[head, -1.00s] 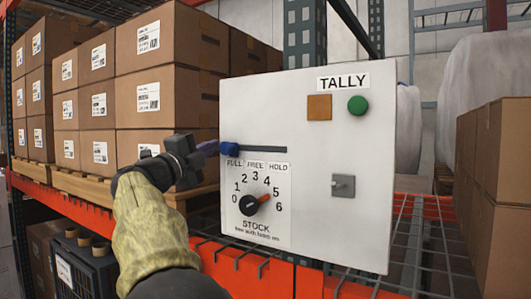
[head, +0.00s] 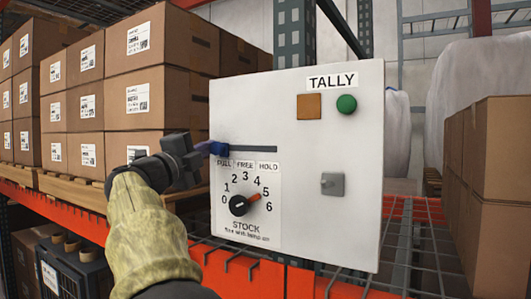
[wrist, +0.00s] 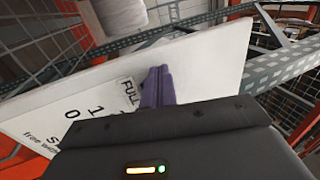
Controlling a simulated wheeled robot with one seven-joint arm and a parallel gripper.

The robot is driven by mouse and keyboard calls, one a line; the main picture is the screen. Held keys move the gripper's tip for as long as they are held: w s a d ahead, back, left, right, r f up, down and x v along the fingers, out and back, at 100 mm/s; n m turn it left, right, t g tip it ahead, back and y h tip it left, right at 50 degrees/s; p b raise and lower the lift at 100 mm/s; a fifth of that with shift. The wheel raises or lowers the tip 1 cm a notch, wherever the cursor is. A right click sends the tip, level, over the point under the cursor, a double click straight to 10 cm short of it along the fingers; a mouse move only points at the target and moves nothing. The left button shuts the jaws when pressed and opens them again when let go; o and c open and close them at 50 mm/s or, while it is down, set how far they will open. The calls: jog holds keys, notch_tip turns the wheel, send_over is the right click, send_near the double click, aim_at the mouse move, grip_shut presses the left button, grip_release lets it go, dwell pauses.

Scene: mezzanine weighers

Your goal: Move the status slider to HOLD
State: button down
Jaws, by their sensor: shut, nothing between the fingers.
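The white TALLY panel (head: 300,100) carries a horizontal slider slot (head: 255,149) above the labels FULL, FREE and HOLD (head: 268,166). My gripper (head: 206,147) is shut and empty, reaching in from the left at the knob's height. Its purple fingertips are close to the knob's left side; I cannot tell whether they touch. In the wrist view the shut fingers (wrist: 158,86) lie over the panel near the FULL label (wrist: 129,92), and the knob is hidden.
Below the slider is a STOCK dial (head: 240,205) with a red-tipped pointer. A grey switch (head: 333,184), a green button (head: 346,104) and an orange square (head: 309,106) are to the right. Stacked cartons (head: 160,90) stand behind my arm. An orange rack beam (head: 215,255) runs below.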

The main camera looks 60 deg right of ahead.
aim_at(250, 143)
jog(key=shift+s, duration=0.2)
jog(key=shift+s+b, duration=0.35)
jog(key=shift+s, duration=0.25)
jog(key=shift+s+d+b, duration=0.15)
jog(key=shift+s+b, duration=0.4)
jog(key=shift+s, duration=0.65)
jog(key=shift+s+d+b, duration=0.1)
jog(key=shift+s+b, duration=0.45)
jog(key=shift+s, duration=1.15)
jog(key=shift+s+d+b, duration=0.2)
jog(key=shift+s+b, duration=0.55)
jog(key=shift+s, duration=1.05)
jog(key=shift+w, duration=0.75)
jog(key=shift+a, duration=0.1)
